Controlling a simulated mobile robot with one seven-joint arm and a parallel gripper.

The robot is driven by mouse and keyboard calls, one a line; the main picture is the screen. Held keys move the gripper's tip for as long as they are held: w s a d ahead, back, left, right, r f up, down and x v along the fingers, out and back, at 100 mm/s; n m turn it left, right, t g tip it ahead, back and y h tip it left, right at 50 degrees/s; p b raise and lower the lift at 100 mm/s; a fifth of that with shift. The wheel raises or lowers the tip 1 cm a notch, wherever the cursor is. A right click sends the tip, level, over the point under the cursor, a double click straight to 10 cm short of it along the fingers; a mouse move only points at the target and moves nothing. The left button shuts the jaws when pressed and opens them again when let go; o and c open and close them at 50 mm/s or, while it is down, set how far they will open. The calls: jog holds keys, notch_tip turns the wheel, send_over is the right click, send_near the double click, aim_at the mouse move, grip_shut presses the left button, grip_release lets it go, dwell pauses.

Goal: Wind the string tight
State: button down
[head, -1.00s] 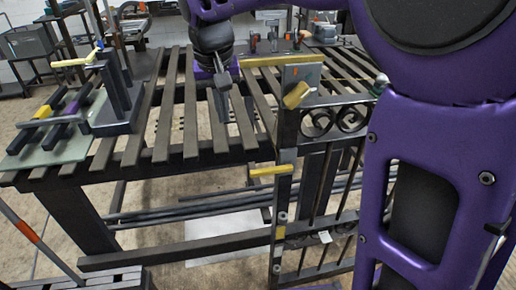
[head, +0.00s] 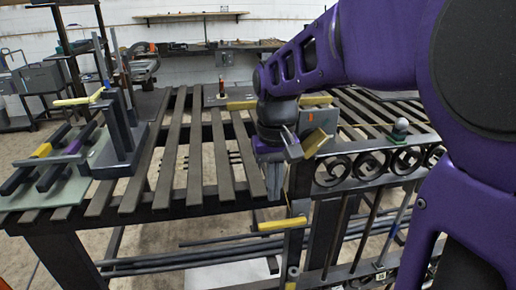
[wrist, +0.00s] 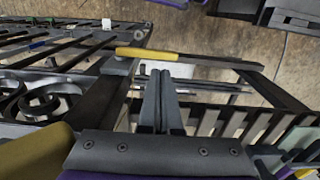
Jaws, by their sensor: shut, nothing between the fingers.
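The scroll gate shows dark scrolls (head: 375,165) along its top rail. At its post stands a grey plate (head: 320,117) with a tilted yellow block (head: 314,143). A pale ball on a green base (head: 400,126) sits on the top rail. My gripper (head: 274,196) is shut and empty, pointing down just left of the post. In the wrist view, my fingertips (wrist: 160,74) are near a yellow-handled bar (wrist: 147,54), apparently the yellow handle (head: 284,224) on the post. Contact cannot be told.
A dark slatted bench (head: 170,160) stands behind and left of the gate. A long yellow bar (head: 280,103) lies behind my wrist. A fixture with yellow and purple parts (head: 75,150) sits at the bench's left end. Long rods (head: 180,256) run below.

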aim_at(273, 223)
notch_tip(273, 223, down, 7)
jog(key=shift+f+b, duration=0.2)
jog(key=shift+b, duration=0.45)
jog(key=shift+w+f, duration=0.1)
